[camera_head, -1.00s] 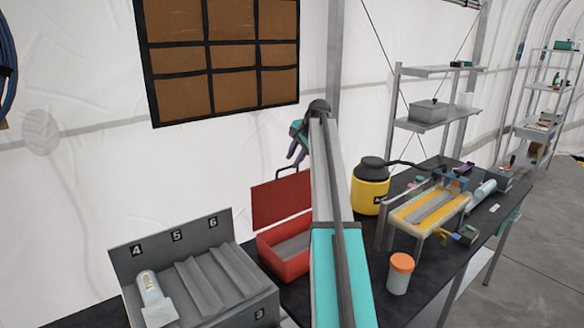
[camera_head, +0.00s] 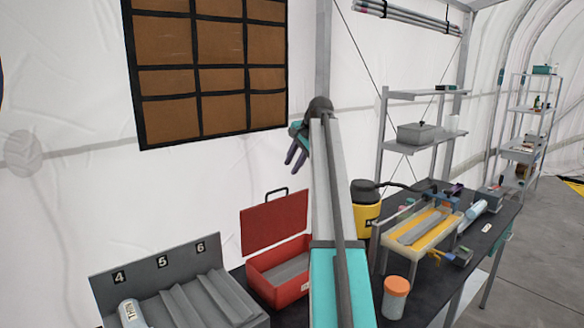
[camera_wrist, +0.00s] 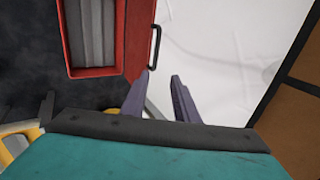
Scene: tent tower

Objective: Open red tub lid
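The red tub (camera_head: 279,283) stands on the dark bench with its red lid (camera_head: 275,222) raised, leaning up at the back. The inside of the tub shows grey. A black handle (camera_head: 276,195) sticks up from the lid's top edge. My gripper (camera_head: 295,160) is above and slightly right of the handle, apart from it. In the wrist view the purple fingers (camera_wrist: 160,92) are spread with nothing between them, and the tub (camera_wrist: 68,35) and handle (camera_wrist: 156,47) lie ahead. My arm hides the area just right of the tub.
A grey numbered rack (camera_head: 185,290) holding a white bottle (camera_head: 132,314) is left of the tub. A yellow and black container (camera_head: 366,215), an orange-lidded jar (camera_head: 396,296) and a yellow-topped stand (camera_head: 425,232) are to the right. White tent wall is close behind.

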